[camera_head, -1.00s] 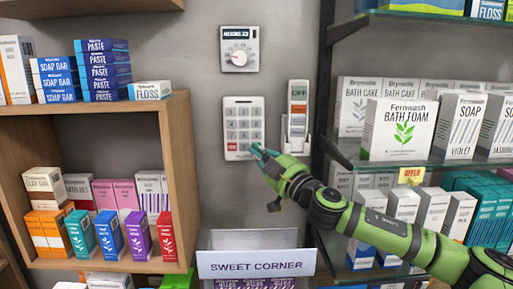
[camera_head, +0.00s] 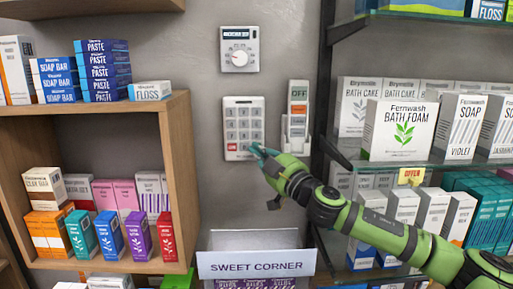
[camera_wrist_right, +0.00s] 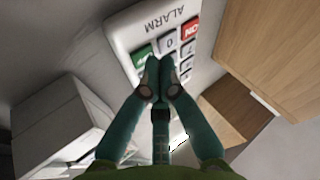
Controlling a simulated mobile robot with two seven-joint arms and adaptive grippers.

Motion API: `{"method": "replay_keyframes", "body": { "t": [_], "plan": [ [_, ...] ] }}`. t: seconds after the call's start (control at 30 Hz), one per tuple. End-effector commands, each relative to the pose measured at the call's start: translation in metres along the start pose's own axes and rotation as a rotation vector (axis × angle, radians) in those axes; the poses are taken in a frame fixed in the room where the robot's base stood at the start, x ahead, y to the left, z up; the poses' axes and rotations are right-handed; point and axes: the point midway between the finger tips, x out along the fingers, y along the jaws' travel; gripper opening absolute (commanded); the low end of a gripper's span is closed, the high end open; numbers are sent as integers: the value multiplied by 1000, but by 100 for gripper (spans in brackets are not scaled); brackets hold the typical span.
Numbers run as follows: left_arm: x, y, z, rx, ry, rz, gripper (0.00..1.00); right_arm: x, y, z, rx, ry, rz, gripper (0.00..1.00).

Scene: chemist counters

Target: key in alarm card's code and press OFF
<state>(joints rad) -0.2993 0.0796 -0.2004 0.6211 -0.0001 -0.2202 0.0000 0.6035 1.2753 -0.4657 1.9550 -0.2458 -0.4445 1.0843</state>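The white alarm keypad (camera_head: 244,112) is on the grey wall, with rows of grey keys and a red key at its lower left. In the right wrist view the keypad (camera_wrist_right: 145,18) shows upside down, with the word ALARM, a red ON key (camera_wrist_right: 190,30), a 0 key (camera_wrist_right: 170,44) and a green key (camera_wrist_right: 143,50). My right gripper (camera_head: 259,151) is at the keypad's lower right corner and hides the key there. Its fingertips (camera_wrist_right: 157,66) are together and empty, close to the green key; contact cannot be told. I cannot make out an alarm card. My left gripper is out of view.
A wall dial unit (camera_head: 239,50) is above the keypad. A white handset marked OFF (camera_head: 298,94) sits in a holder to its right. A wooden shelf (camera_head: 180,150) is left, a glass shelf with boxes (camera_head: 440,161) right. The SWEET CORNER box (camera_head: 256,266) stands below.

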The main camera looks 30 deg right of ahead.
Motion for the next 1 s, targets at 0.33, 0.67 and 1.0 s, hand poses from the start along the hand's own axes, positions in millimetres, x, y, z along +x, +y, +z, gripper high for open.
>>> {"method": "replay_keyframes", "body": {
  "t": [0.33, 0.67, 1.0],
  "plan": [
    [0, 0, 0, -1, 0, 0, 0, 1, 0, 0, 1, 1, 0, 0],
    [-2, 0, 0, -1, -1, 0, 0, 4, 2, 1, 0, 1, 0, 0],
    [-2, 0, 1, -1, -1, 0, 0, 5, 4, 2, 0, 1, 1, 0]
  ]
}}
